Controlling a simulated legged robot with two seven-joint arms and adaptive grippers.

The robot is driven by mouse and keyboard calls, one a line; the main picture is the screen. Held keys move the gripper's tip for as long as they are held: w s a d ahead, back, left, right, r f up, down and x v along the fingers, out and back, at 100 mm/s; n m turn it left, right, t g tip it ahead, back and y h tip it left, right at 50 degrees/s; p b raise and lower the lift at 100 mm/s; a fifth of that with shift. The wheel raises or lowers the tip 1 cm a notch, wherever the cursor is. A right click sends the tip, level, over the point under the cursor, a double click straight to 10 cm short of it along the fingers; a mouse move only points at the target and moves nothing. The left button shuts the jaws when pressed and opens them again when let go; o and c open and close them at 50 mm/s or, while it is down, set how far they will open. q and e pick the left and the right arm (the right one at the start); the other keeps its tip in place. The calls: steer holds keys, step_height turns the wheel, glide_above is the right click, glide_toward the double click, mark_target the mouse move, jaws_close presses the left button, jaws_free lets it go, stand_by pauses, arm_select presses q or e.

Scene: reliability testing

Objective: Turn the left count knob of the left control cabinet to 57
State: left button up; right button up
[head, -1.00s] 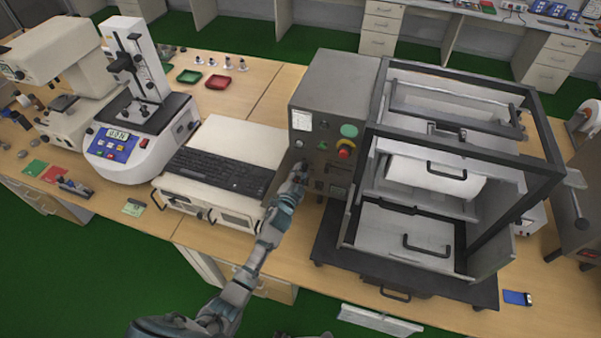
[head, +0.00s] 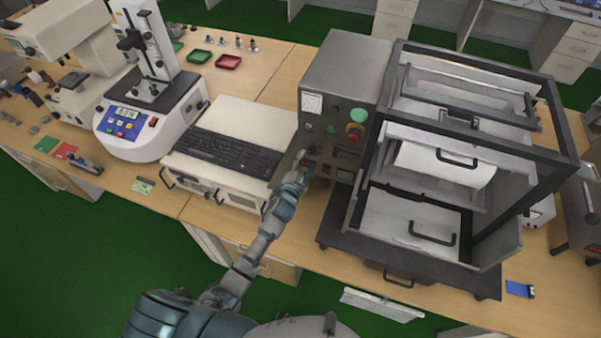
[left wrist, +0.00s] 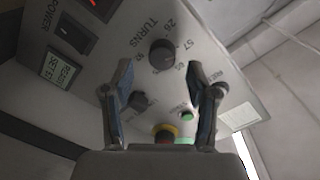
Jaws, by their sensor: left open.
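The control cabinet (head: 345,75) is a grey box with a front panel, left of the framed chamber. In the left wrist view its panel appears upside down, and a round dark knob (left wrist: 162,55) sits beside the lettering "TURNS", with 28 and 57 among the marks around it. My left gripper (head: 302,158) is at the panel's lower left in the head view and covers part of it. In the left wrist view the left gripper (left wrist: 159,68) is open, its fingers apart with the knob showing between and just beyond the tips. I cannot tell whether they touch it. My right gripper is not in view.
Two more dark knobs (left wrist: 138,101) (left wrist: 219,89), a green button (left wrist: 187,116) and a red-yellow stop button (left wrist: 165,131) are close to the fingers. A keyboard (head: 228,152) on a white unit stands left of my gripper. The framed chamber (head: 575,150) stands to the right.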

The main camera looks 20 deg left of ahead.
arm_select(q)
steer(key=s, duration=0.9)
steer(key=shift+a+r, duration=0.15)
steer(key=shift+a, duration=0.15)
steer(key=s+a+f+n+g+y, duration=0.25)
steer(key=s+f+n+g, duration=0.3)
steer(key=s+f, duration=0.4)
steer(key=s+f+n+g+h, duration=0.1)
steer(key=s+n+g+h, duration=0.15)
steer(key=s+g, duration=1.3)
steer(key=s+d+f+t+y+b, duration=0.1)
steer(key=s+f+t, duration=0.2)
steer(key=f, duration=1)
steer(key=s+f+t+b, duration=0.1)
steer(key=s+f+t, duration=0.25)
steer(key=f, duration=1.05)
steer(key=s+a+f+g+b, duration=0.2)
steer(key=s+a+f, duration=0.1)
steer(key=s+f, duration=1.5)
step_height(320, 180, down, 2)
steer(key=shift+s+f, duration=0.1)
steer(key=shift+s, duration=0.3)
